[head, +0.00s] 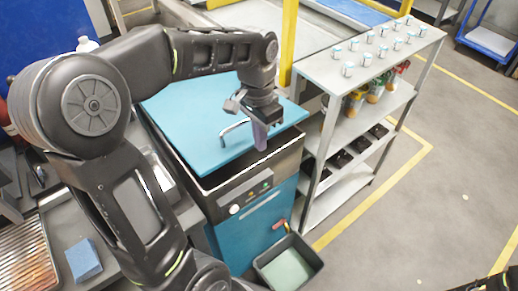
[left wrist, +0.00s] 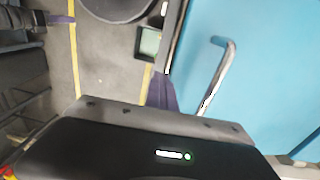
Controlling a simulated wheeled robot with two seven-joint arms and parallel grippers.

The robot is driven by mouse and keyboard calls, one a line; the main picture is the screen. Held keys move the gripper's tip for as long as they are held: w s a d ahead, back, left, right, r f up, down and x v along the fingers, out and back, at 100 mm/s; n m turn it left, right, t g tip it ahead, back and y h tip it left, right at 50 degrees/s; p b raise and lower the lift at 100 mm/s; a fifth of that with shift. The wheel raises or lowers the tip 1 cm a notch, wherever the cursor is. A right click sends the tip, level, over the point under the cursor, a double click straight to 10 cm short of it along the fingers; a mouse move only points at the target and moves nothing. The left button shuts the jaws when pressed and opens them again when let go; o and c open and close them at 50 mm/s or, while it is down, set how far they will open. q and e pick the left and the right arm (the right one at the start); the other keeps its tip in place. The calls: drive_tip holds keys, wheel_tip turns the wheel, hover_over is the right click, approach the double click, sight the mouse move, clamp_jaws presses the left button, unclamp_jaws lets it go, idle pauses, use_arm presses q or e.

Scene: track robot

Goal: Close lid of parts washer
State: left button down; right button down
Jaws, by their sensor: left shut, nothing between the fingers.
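The parts washer (head: 250,215) is a blue cabinet with a dark rim and a control panel on its front. Its blue lid (head: 185,125) is tilted, with the front edge raised a little above the dark rim. A metal bar handle (head: 233,131) is on the lid; it also shows in the left wrist view (left wrist: 217,75), beside the lid surface (left wrist: 265,70). My left gripper (head: 260,138) is shut and empty, pointing down near the lid's front right edge, to the right of the handle. I cannot tell whether it touches the lid. My right gripper is not clearly in view.
A metal shelf (head: 318,165) with several small jars on top stands close at the right. A dark bin (head: 288,265) with a pale green inside sits on the floor in front. A blue block (head: 83,260) lies on the bench at the left. Floor at the right is clear.

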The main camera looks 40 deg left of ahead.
use_arm(q)
wheel_tip(320, 180, up, 7)
drive_tip(key=shift+d, duration=0.15)
